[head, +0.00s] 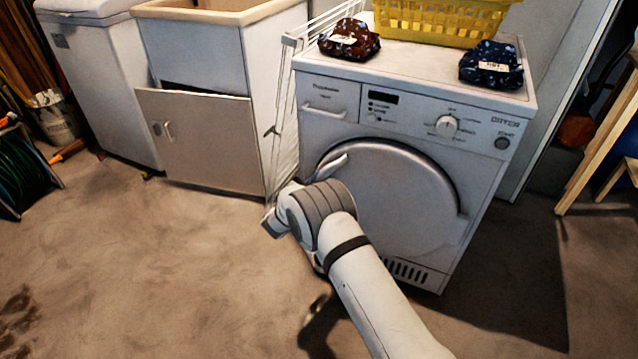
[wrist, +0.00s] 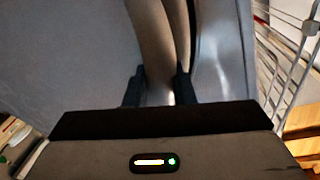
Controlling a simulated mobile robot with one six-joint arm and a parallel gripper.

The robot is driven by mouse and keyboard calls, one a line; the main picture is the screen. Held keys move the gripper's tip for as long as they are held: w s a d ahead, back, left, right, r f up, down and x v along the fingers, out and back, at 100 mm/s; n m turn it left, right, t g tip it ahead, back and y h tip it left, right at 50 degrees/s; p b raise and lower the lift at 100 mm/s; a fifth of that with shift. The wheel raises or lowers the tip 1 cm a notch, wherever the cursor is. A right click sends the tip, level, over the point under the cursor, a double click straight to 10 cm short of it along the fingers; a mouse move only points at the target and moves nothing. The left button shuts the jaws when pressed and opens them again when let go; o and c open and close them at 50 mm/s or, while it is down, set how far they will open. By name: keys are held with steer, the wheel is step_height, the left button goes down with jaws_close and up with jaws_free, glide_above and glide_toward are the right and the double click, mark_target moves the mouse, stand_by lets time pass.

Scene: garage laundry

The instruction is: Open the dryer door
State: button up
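The white dryer (head: 480,190) stands at the centre right in the head view. Its round door (head: 395,200) looks closed, with a silver curved rim. My gripper is at the door's left edge, and my own wrist hides its fingertips in the head view. A pale handle-like piece (head: 330,168) shows just above my wrist. In the wrist view, the two dark fingers of my gripper (wrist: 160,88) stand apart on either side of a curved grey-brown strip (wrist: 155,40) that looks like the door's rim or handle. Whether they press on it I cannot tell.
A yellow basket (head: 440,22) and two dark patterned bundles (head: 349,40) (head: 491,65) lie on the dryer. A white drying rack (head: 287,120) stands close at its left, beside a sink cabinet (head: 205,140). The floor (head: 170,260) in front is mostly clear.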

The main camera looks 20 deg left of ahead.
steer(key=shift+w, duration=0.2)
steer(key=shift+c, duration=0.4)
jaws_close()
steer(key=shift+d, duration=0.1)
